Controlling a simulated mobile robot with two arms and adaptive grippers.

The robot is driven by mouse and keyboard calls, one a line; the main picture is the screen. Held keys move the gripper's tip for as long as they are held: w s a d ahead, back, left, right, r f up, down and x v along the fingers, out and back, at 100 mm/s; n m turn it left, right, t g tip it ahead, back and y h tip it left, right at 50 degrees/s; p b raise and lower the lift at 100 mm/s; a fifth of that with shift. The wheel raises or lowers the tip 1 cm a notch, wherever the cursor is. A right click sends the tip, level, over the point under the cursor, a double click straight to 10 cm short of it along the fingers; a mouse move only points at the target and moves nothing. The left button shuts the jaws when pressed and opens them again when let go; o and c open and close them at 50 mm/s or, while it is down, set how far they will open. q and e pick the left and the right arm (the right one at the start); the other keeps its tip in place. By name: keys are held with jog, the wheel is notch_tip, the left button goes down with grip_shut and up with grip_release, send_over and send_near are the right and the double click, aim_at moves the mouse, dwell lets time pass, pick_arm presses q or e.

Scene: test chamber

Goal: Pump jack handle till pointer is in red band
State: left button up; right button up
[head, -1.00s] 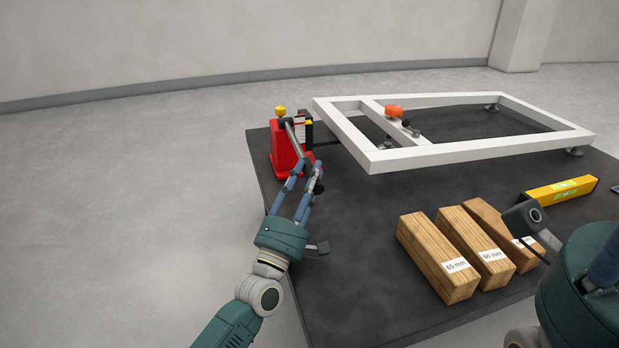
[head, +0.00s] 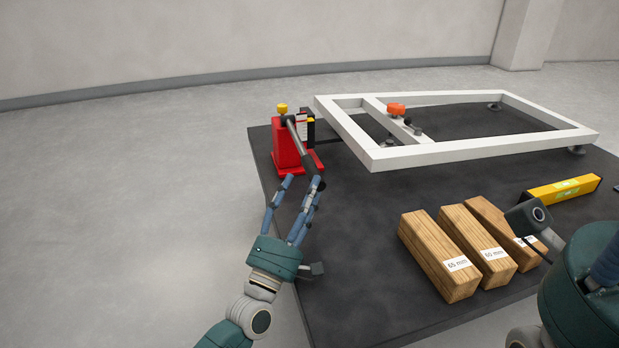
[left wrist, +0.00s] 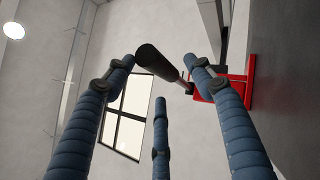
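The red jack (head: 286,150) stands at the mat's far left corner, with a yellow knob on top and a white panel on its side. No pointer or red band can be made out. Its grey handle (head: 301,143) slopes down toward me and ends in a black grip. My left gripper (head: 303,182) is at the grip's end with its blue fingers spread. In the left wrist view the black grip (left wrist: 157,62) shows between the spread fingertips, close to the left one, not enclosed. My right gripper (head: 603,262) is only partly in view at the right edge.
A white frame (head: 450,156) with an orange part (head: 396,109) stands right of the jack. Several wooden blocks (head: 436,255) and a yellow level (head: 562,190) lie on the dark mat (head: 365,290). The mat between gripper and blocks is clear.

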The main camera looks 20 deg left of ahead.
pick_arm(q)
jog(key=v, duration=0.2)
jog(key=shift+s+f, duration=0.15)
jog(key=shift+f, duration=0.3)
jog(key=shift+s+a, duration=0.15)
jog(key=shift+s, duration=0.15)
jog(key=shift+a+r, duration=0.1)
